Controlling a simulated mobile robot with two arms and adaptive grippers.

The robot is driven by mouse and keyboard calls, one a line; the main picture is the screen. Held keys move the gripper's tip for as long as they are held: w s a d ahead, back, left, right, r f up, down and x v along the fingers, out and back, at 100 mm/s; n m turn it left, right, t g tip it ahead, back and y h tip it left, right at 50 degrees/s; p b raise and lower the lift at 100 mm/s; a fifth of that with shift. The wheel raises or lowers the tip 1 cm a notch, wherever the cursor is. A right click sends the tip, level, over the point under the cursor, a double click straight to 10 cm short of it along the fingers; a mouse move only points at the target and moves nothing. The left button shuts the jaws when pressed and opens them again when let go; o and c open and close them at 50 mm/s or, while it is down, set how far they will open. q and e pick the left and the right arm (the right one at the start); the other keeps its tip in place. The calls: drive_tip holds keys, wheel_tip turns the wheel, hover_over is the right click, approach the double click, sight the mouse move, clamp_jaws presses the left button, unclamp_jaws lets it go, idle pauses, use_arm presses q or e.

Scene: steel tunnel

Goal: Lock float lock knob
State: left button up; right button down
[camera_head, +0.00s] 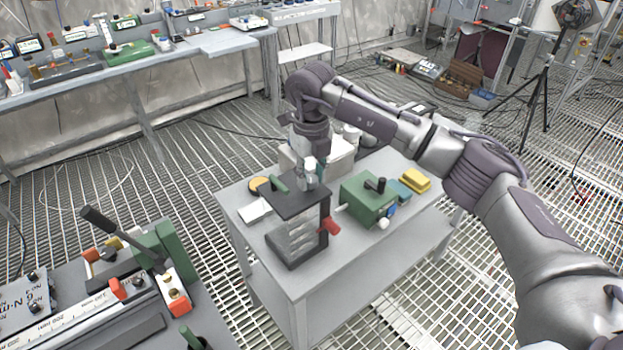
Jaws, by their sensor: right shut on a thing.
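A small device with a black top plate (297,197), clear layered sides and a dark base stands on the grey table (370,256). A red knob (331,226) sticks out of its right side, and a green bar (278,184) lies on its top. My right gripper (310,178) points down at the top plate from behind. It is shut on a small knob there, which the fingers largely hide; I take this to be the float lock knob. Whether the knob is turned cannot be seen. My left gripper is not in view.
A green box with a black knob (368,206) stands just right of the device, with a yellow block (415,180) beyond it. A white box (335,160) stands behind. A bench with a black lever (118,236) is at lower left. The table's front is clear.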

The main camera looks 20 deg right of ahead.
sight(311, 178)
drive_tip(key=m+b, duration=0.1)
drive_tip(key=m, duration=0.3)
drive_tip(key=shift+m, duration=0.3)
drive_tip(key=shift+m+b, duration=0.75)
drive_tip(key=shift+m, duration=1.25)
drive_tip(key=shift+r, duration=0.1)
drive_tip(key=c, duration=0.8)
unclamp_jaws()
drive_tip(key=shift+o, duration=0.2)
wheel_tip(311, 178, up, 12)
